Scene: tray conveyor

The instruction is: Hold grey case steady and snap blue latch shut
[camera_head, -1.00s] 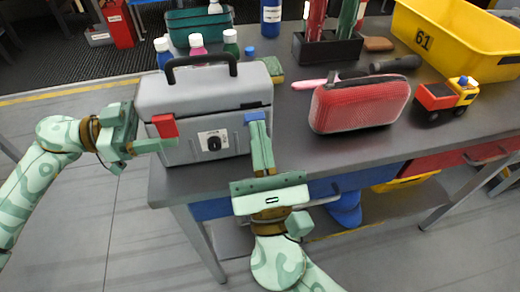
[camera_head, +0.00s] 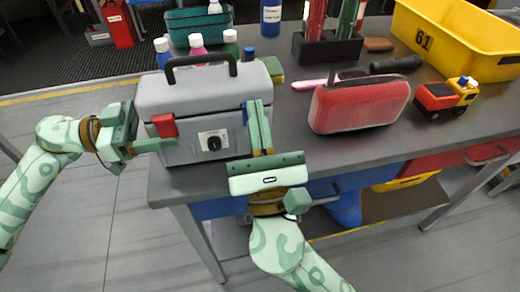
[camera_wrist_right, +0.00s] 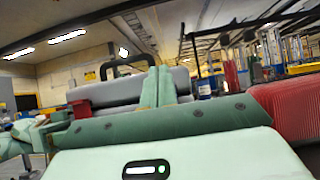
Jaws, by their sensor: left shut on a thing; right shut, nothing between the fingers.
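The grey case (camera_head: 205,95) stands on the table with its black handle up and its lid down; it also shows in the right wrist view (camera_wrist_right: 112,93). A red latch (camera_head: 164,126) is on its front left. The blue latch (camera_head: 245,117) is at its front right, mostly hidden behind my right fingers, so I cannot tell whether it is shut. My left gripper (camera_head: 152,146) is shut on the left end of the case, below the red latch. My right gripper (camera_head: 257,106) is shut and empty, its fingers upright in front of the blue latch; contact is unclear.
A red pouch (camera_head: 358,103) lies right of the case, with a toy truck (camera_head: 446,96) and a yellow bin (camera_head: 470,40) beyond. Several bottles (camera_head: 197,44) stand behind the case. A green-yellow sponge (camera_head: 273,68) is near its back right corner. Bare tabletop separates case and pouch.

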